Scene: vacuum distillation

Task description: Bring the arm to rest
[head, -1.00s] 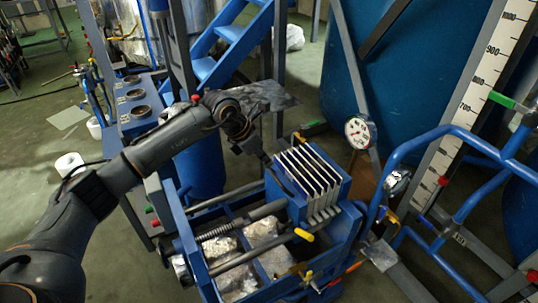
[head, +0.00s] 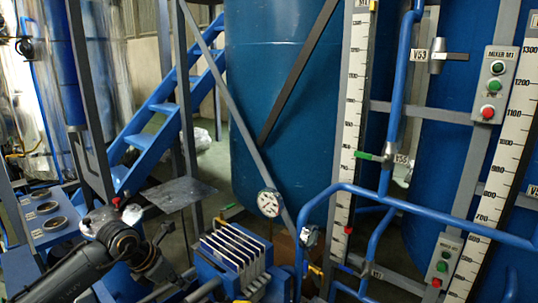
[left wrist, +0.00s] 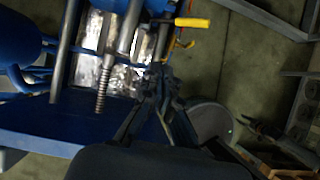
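My left arm (head: 75,272) comes in from the lower left of the head view and bends at a dark joint (head: 120,238). Its wrist part hangs low, left of the blue filter press with pale plates (head: 232,252). In the left wrist view the dark fingers of my left gripper (left wrist: 163,100) converge and look shut, with nothing seen between them. Below them are the blue press frame (left wrist: 60,130), a spring-wound rod (left wrist: 102,90) and a yellow-handled lever (left wrist: 190,22).
A blue stair (head: 160,115) and a large blue tank (head: 275,110) stand behind. A console with round dials (head: 50,222) is at left. Open floor (left wrist: 250,70) shows in the wrist view.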

